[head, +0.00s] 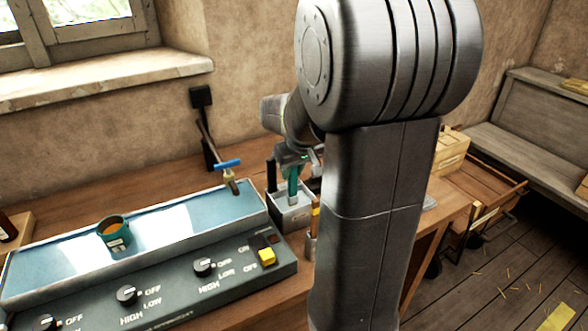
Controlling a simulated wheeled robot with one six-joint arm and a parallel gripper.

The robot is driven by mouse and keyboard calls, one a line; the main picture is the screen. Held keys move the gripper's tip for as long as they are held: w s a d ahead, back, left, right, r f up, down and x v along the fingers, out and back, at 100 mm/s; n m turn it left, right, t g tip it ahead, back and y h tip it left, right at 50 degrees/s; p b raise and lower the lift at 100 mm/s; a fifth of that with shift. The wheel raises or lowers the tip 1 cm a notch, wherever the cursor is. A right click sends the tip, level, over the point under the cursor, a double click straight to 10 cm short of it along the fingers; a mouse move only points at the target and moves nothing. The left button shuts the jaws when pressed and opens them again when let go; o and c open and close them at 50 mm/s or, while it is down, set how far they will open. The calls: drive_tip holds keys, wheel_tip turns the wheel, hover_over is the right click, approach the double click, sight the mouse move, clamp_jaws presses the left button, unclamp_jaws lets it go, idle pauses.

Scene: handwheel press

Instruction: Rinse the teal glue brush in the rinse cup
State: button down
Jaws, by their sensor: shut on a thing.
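My gripper (294,164) points down behind my forearm link, in the middle of the view, shut on the teal glue brush (293,186). The brush hangs roughly upright, and its lower end is hidden at the pale grey square container (292,217). I cannot tell whether the brush is inside this container or just above it, and the small label on its front is unreadable. A dark upright piece stands at the container's left back corner. I cannot tell for sure which vessel is the rinse cup.
A teal mug (115,240) with orange contents stands on the blue-topped panel (180,222) with knobs and a yellow switch. A blue-handled tool (228,165) rises at the panel's far right corner. A narrow holder (311,246) stands beside my arm, which hides the bench behind it.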

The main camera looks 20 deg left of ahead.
drive_tip(key=shift+s+a, duration=0.35)
drive_tip(key=shift+s, duration=0.05)
drive_tip(key=shift+w+d, duration=0.65)
drive_tip(key=shift+w, duration=0.15)
drive_tip(key=shift+s+a, duration=0.65)
drive_tip(key=shift+s, duration=0.15)
drive_tip(key=shift+w+d, duration=0.65)
drive_tip(key=shift+w, duration=0.15)
drive_tip(key=shift+s+a, duration=0.35)
drive_tip(key=shift+s, duration=0.1)
drive_tip(key=shift+r, duration=0.15)
drive_tip(key=shift+r+p, duration=2.65)
drive_tip(key=shift+r, duration=0.85)
